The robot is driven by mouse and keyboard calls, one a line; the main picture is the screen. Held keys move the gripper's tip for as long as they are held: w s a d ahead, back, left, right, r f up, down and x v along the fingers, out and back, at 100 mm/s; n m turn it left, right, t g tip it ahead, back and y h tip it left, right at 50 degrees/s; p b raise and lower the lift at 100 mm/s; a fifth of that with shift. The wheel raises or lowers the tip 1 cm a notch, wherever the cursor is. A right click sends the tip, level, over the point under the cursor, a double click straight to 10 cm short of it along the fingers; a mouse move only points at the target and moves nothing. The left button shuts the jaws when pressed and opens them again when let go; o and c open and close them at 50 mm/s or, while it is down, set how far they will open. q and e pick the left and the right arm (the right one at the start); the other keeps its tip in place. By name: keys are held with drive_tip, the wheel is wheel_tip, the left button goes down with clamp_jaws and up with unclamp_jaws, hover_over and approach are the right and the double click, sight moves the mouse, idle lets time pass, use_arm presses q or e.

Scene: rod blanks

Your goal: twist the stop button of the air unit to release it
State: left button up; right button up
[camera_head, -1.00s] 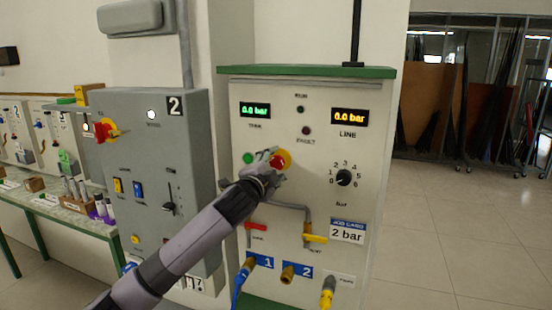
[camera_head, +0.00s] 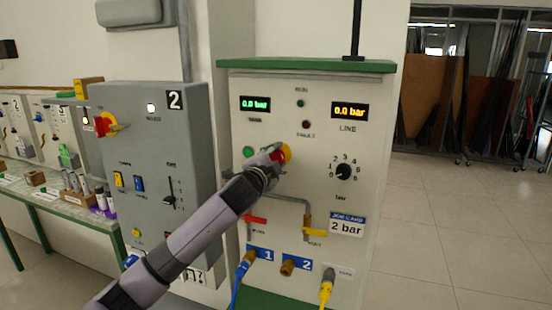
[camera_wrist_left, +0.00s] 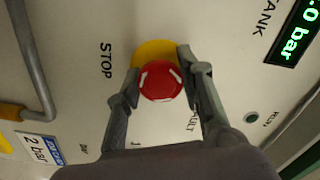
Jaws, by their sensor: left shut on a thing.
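The air unit (camera_head: 320,85) is a pale panel with a green top. Its red stop button (camera_head: 286,152) on a yellow base is partly hidden behind my left gripper (camera_head: 276,158) in the head view. In the left wrist view the red button (camera_wrist_left: 160,82) with white marks sits on its yellow collar (camera_wrist_left: 157,50), beside the word STOP. The fingers of my left gripper (camera_wrist_left: 162,84) are on either side of the button, shut on it. My right gripper is not in view.
The tank display (camera_head: 255,104) and line display (camera_head: 350,111) both read 0.0 bar. A black dial (camera_head: 344,172) is right of the button. Pipes and yellow and red valve handles lie below. A grey cabinet (camera_head: 150,180) marked 2 stands at left.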

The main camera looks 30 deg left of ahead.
use_arm(q)
drive_tip(key=c, duration=0.4)
drive_tip(key=shift+r+m+p, duration=0.15)
drive_tip(key=shift+m+p, duration=0.35)
drive_tip(key=shift+p, duration=0.2)
drive_tip(key=shift+m+p, duration=0.4)
drive_tip(key=shift+m, duration=0.2)
drive_tip(key=o, duration=1.2)
drive_tip(key=shift+c, duration=0.2)
drive_tip(key=shift+s, duration=0.15)
drive_tip(key=v, duration=1.1)
drive_tip(key=shift+s, duration=0.4)
